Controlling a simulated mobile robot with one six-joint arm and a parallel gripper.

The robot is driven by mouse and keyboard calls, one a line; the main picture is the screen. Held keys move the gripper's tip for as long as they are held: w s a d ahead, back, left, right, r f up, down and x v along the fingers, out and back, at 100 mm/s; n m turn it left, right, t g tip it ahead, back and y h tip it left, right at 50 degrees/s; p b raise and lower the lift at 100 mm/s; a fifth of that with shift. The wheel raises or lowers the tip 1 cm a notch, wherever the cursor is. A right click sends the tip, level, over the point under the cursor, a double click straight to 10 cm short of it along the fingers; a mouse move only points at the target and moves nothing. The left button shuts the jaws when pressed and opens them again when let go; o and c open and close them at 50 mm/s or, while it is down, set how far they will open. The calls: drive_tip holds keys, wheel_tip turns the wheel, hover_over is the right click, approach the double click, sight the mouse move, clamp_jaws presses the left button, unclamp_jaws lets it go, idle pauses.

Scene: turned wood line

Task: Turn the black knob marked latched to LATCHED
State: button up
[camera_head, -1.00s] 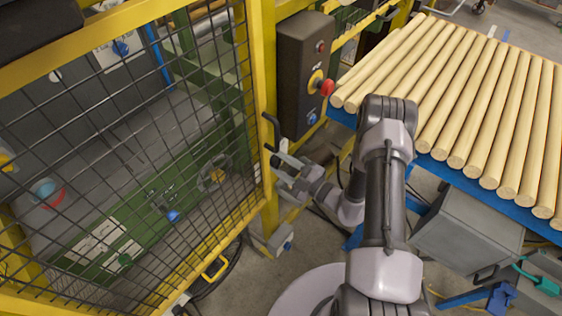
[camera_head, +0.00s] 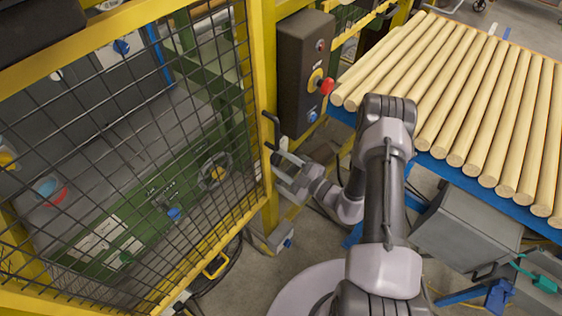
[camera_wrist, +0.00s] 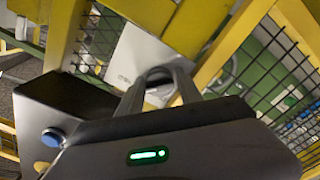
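My gripper (camera_head: 279,163) is at the yellow post on the edge of the mesh door, just below a black pull handle (camera_head: 277,132). Its two fingers stand apart and point left at the post. In the wrist view the fingers (camera_wrist: 158,78) reach toward a pale plate (camera_wrist: 133,62) with faint marks. A dark rounded shape, which may be the black knob, shows between the fingertips. The fingers hide much of it, so its marking and the way it points cannot be read. Whether the fingers touch it cannot be told.
A dark control box (camera_head: 304,68) with a red mushroom button (camera_head: 325,87) stands just above my gripper. The yellow-framed mesh door (camera_head: 130,150) fills the left. A blue-edged table with wooden rods (camera_head: 450,90) is on the right, close to my arm.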

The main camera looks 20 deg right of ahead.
drive_tip(key=shift+s+d, duration=0.1)
drive_tip(key=p+v, duration=0.2)
drive_tip(key=v, duration=1.5)
